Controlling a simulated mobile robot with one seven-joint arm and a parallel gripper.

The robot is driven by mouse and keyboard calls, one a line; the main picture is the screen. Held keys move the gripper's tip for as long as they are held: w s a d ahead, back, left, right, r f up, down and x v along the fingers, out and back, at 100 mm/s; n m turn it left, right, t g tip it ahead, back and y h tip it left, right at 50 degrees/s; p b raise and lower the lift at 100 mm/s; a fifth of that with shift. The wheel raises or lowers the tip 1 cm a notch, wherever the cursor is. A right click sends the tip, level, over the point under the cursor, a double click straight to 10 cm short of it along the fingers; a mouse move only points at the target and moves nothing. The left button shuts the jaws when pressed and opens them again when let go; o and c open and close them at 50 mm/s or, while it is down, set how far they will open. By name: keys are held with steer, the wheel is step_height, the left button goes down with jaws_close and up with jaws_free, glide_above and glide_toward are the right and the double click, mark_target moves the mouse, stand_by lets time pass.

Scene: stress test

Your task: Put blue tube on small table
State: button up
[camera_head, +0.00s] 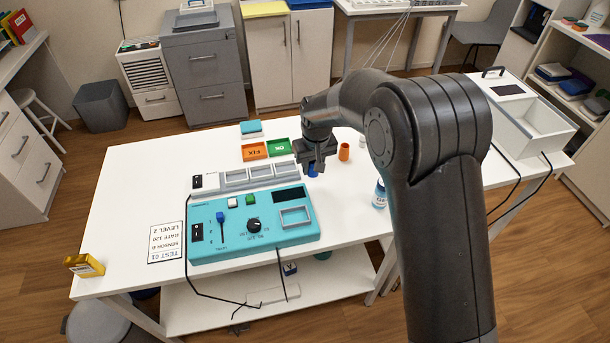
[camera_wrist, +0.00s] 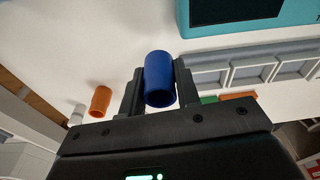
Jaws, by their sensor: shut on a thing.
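The blue tube (camera_wrist: 159,80) is between the two fingers of my gripper (camera_wrist: 158,92) in the wrist view. The fingers are shut on its sides, and its open end faces the camera. In the head view my gripper (camera_head: 315,168) is over the white table, just right of the teal test device, with a bit of the blue tube (camera_head: 312,171) showing below it. I cannot tell whether the tube touches the table. Which table is the small table is not clear from these frames.
The teal device (camera_head: 253,226) and a grey slotted rack (camera_head: 246,176) stand left of my gripper. An orange tube (camera_head: 344,152) and a labelled bottle (camera_head: 379,194) stand to the right. The table's left part is mostly clear.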

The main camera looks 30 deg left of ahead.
mark_target(308, 183)
steer(key=shift+s+a+f, duration=0.15)
steer(key=shift+a+f, duration=0.3)
steer(key=shift+a, duration=0.3)
steer(key=shift+f, duration=2)
steer(key=shift+f, duration=0.1)
steer(key=o, duration=0.9)
steer(key=shift+o, duration=0.2)
steer(key=r, duration=0.8)
steer(key=s+d+r, duration=0.1)
steer(key=r, duration=0.3)
steer(key=shift+r, duration=0.1)
